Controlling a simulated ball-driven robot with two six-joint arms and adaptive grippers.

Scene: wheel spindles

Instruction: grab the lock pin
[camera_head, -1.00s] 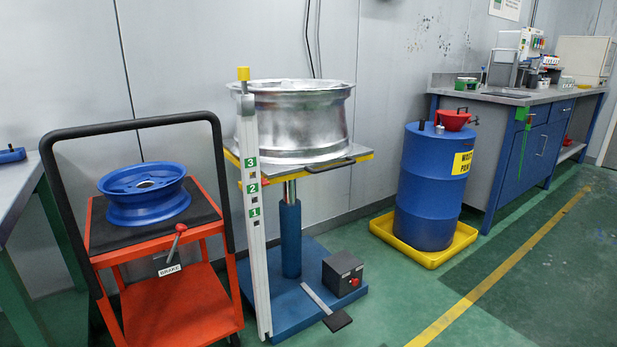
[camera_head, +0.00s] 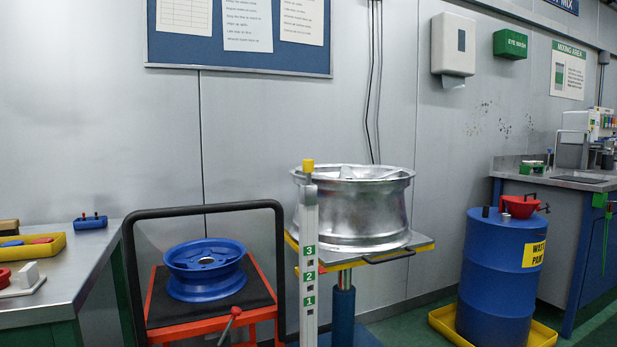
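I cannot make out a lock pin for certain. A white upright post (camera_head: 309,255) with green labels 1, 2 and 3 and dark holes beside them stands in front of the lift table (camera_head: 421,246). A yellow cap (camera_head: 308,166) sits on top of the post. On the left bench a small blue block (camera_head: 90,222) has short dark pegs on top; it is too small to identify. Neither of my grippers is in view.
A silver wheel (camera_head: 353,210) rests on the lift table. A blue wheel (camera_head: 206,270) lies on the red cart (camera_head: 190,331) with a black handle frame. A blue drum (camera_head: 498,268) stands right.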

